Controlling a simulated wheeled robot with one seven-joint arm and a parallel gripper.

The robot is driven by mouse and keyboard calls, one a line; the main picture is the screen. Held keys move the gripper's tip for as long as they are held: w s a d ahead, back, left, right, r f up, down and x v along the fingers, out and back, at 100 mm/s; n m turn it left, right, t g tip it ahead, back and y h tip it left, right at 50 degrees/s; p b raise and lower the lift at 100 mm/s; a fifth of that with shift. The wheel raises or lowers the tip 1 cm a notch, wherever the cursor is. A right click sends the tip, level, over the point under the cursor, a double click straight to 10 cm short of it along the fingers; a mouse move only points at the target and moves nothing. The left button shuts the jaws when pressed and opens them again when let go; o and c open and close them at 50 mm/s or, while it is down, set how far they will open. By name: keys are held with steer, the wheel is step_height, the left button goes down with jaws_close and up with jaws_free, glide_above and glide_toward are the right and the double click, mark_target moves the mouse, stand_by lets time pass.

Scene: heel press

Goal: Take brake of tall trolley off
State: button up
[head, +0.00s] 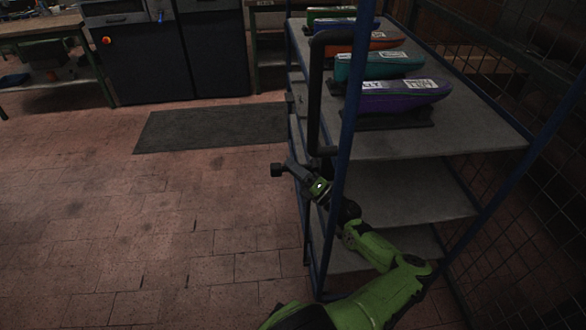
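The tall trolley has a blue frame (349,120) and several grey shelves (470,138), and stands right of centre in the head view. A black upright handle (314,100) is on its left side. My gripper (279,170) is at the trolley's left side, near the lower end of the handle. It is small and dark, and I cannot tell whether its fingers are open or whether it touches the trolley. The trolley's brake and wheels cannot be made out.
Several coloured shoe-like pieces, including a purple one (405,97), lie on the top shelf. A wire mesh fence (530,75) runs along the right. A dark mat (205,127) lies on the tiled floor, near dark cabinets (215,55). The floor at left is clear.

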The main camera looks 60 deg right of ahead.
steer(key=shift+o, duration=1.2)
steer(key=v, duration=0.7)
steer(key=shift+s+p, duration=0.25)
steer(key=shift+p, duration=0.1)
steer(key=shift+o, duration=0.2)
steer(key=shift+f, duration=0.1)
